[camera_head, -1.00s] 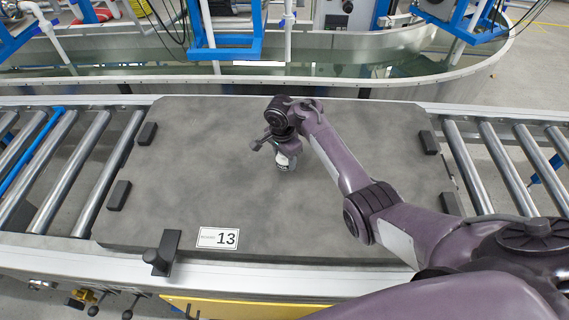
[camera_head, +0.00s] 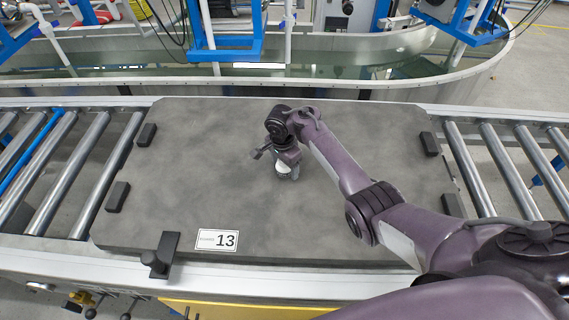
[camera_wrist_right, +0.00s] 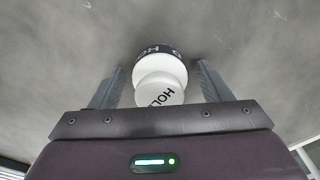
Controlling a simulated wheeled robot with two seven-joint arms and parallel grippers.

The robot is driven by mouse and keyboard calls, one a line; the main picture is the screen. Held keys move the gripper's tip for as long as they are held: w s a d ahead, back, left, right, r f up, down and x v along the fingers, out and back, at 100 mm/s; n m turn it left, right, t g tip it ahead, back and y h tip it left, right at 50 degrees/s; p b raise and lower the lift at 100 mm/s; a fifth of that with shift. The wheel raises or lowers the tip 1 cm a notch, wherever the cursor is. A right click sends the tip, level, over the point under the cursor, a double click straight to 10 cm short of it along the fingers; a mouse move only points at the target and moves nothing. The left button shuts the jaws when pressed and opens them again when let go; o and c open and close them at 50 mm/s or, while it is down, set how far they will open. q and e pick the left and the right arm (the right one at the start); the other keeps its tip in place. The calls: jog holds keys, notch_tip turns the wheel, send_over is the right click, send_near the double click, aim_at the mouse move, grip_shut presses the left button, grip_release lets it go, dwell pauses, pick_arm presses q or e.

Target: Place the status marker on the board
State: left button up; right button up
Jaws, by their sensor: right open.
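The status marker (camera_wrist_right: 161,72) is a white round piece with a dark band and partly readable lettering like "HOLD". In the right wrist view it stands between the two fingers of my right gripper (camera_wrist_right: 159,84), with a gap on each side. In the head view my right gripper (camera_head: 286,168) is low over the middle of the grey board (camera_head: 200,170). Only a small white patch of the marker (camera_head: 283,169) shows there, at the gripper. The marker appears to be at the board surface; its contact is hard to see. My left gripper is out of view.
The board lies on a roller conveyor (camera_head: 500,165) with several black blocks along its edges. A "13" label (camera_head: 217,240) and a black bracket (camera_head: 161,255) are at its front. A water tank (camera_head: 300,70) stands behind. Most of the board is bare.

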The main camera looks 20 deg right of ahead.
jog(key=shift+r, duration=0.5)
jog(key=r, duration=0.3)
jog(key=r+p, duration=0.1)
jog(key=r, duration=0.3)
jog(key=r+p, duration=0.1)
jog(key=r, duration=0.3)
jog(key=shift+s+a+r, duration=0.15)
jog(key=shift+a, duration=0.25)
